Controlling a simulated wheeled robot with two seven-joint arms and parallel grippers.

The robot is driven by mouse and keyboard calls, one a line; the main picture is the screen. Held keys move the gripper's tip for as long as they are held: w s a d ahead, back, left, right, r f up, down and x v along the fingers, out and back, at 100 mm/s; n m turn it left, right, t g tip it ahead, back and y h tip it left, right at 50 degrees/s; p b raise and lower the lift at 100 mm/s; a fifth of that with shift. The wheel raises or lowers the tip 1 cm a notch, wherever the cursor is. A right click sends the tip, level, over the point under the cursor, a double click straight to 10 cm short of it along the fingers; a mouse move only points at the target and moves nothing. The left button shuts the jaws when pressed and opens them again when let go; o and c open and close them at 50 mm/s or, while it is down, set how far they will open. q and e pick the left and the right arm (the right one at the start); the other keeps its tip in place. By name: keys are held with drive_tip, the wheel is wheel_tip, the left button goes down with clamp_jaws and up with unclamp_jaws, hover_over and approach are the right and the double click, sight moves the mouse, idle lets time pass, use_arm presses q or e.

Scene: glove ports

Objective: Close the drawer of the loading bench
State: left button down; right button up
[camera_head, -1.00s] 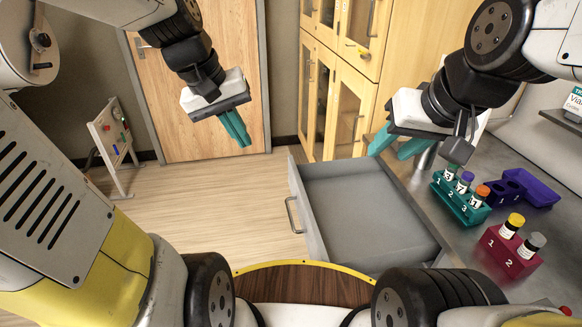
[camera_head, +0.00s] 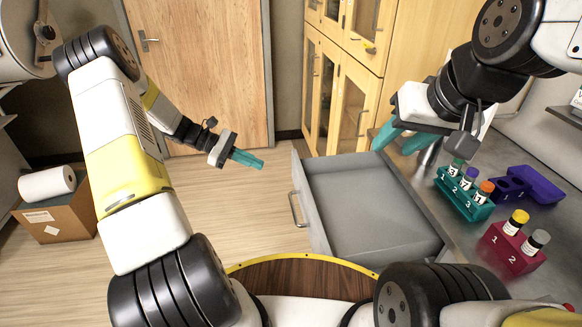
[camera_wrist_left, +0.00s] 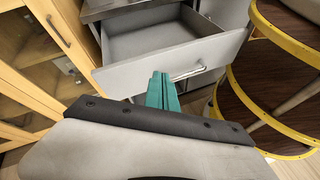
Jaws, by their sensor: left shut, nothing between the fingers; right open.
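The grey drawer (camera_head: 365,205) of the loading bench (camera_head: 440,215) stands pulled out and looks empty. Its bar handle (camera_head: 297,209) is on the front panel, facing left in the head view. My left gripper (camera_head: 248,160) is shut and empty, left of the drawer front and apart from it in the head view. In the left wrist view its fingers (camera_wrist_left: 162,92) point toward the drawer front (camera_wrist_left: 150,72), with the handle (camera_wrist_left: 188,73) just right of the fingertips. My right gripper (camera_head: 400,140) is open above the bench, near the drawer's far end.
On the bench are a teal rack (camera_head: 463,196) with vials, a purple rack (camera_head: 528,186) and a crimson rack (camera_head: 512,250) with two vials. Wooden cabinets (camera_head: 345,85) stand behind. A cardboard box (camera_head: 57,215) is at the left. The floor left of the drawer is clear.

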use_arm(q)
drive_tip(key=w+a+f+n+t+h, duration=0.1)
drive_tip(key=a+f+n+t+h, duration=0.15)
drive_tip(key=f, duration=0.35)
drive_tip(key=w+a+f+n+t+h, duration=0.1)
drive_tip(key=f+n+t+h, duration=0.1)
drive_tip(key=f+n, duration=0.3)
approach(296, 181)
drive_tip(key=shift+t, duration=0.25)
drive_tip(key=x, duration=0.6)
drive_tip(key=shift+s+d+r, duration=0.1)
drive_tip(key=shift+s+d, duration=0.15)
drive_tip(key=shift+d, duration=0.2)
drive_tip(key=shift+d, duration=0.15)
